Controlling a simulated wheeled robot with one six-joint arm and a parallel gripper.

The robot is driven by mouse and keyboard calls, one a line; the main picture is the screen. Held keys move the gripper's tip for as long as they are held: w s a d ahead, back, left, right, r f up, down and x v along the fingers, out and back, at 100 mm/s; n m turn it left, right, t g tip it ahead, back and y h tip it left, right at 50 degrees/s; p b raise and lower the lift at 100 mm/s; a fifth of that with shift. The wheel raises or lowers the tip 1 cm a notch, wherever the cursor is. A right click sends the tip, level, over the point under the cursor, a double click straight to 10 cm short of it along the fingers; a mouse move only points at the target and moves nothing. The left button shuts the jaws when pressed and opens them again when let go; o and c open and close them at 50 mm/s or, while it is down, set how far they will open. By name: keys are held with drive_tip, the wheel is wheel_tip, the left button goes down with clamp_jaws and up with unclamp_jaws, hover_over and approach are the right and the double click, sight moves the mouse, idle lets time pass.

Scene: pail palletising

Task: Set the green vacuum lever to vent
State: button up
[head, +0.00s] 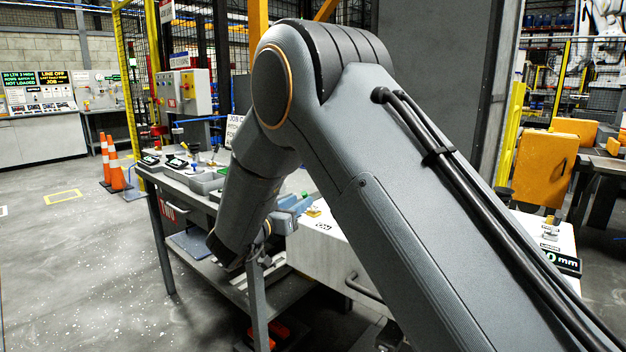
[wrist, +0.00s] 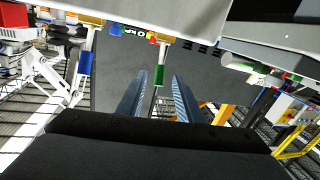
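In the wrist view, a green lever handle (wrist: 159,75) shows just beyond and between my fingertips. A pale stem joins it to a bench edge with small yellow and red parts. My gripper (wrist: 157,88) is open, with a blue-grey finger on each side of the handle's line. I cannot tell whether either finger touches it. A blue handle (wrist: 85,62) on a similar stem is to the left. In the head view my arm covers the lever, and the blue-grey fingers (head: 290,212) show partly beside the bench. No vent mark can be read.
A grey workbench (head: 173,183) with trays and small displays stands behind my arm. A white drawer cabinet (head: 325,250) with a dark handle is close to my gripper. Orange cones (head: 117,168) stand at left; the floor there is open.

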drive_tip(key=x, duration=0.8)
drive_tip(key=shift+w+d+r, duration=0.15)
drive_tip(key=shift+w+d, duration=0.05)
drive_tip(key=shift+w, duration=0.05)
clamp_jaws()
